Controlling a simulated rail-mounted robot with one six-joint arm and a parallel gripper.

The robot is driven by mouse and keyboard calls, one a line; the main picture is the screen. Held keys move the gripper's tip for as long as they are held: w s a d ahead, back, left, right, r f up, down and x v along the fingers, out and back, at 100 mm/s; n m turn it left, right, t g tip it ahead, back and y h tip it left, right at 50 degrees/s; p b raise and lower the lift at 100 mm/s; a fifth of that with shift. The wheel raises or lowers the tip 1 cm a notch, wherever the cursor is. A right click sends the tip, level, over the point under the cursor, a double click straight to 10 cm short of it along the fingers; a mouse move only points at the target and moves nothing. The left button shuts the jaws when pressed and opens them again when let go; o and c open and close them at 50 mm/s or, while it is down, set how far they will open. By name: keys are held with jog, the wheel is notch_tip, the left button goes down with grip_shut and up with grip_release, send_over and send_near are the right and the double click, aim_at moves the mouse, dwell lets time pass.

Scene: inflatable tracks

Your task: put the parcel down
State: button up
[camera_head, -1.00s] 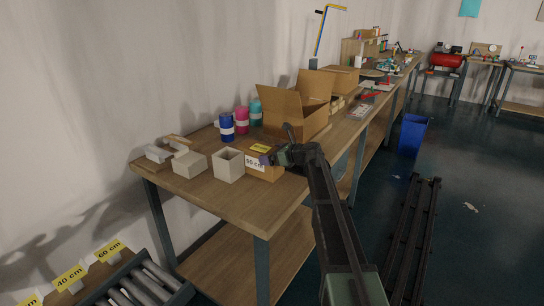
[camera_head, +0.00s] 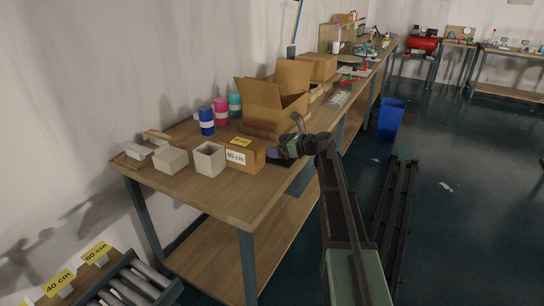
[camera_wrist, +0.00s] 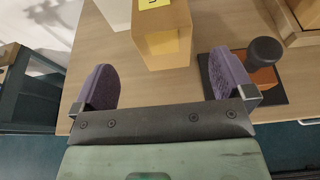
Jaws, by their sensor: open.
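The parcel, a small brown cardboard box (camera_head: 243,156) with a white "90 cm" label and a yellow label on top, stands upright on the wooden workbench (camera_head: 222,202). In the wrist view the parcel (camera_wrist: 164,42) is at the top centre, ahead of the fingertips. My gripper (camera_head: 282,151) is to the right of the parcel, near the bench's front edge. It also shows in the wrist view (camera_wrist: 163,84), with its two purple pads wide apart, nothing between them and a visible gap to the parcel.
A white open box (camera_head: 209,159) stands left of the parcel, with another pale block (camera_head: 171,160) beyond. An open carton (camera_head: 276,102) and coloured cans (camera_head: 206,121) stand behind. A dark mat (camera_wrist: 271,98) lies by the right finger. The bench front is clear.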

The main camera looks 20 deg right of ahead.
jog(key=shift+a, duration=0.1)
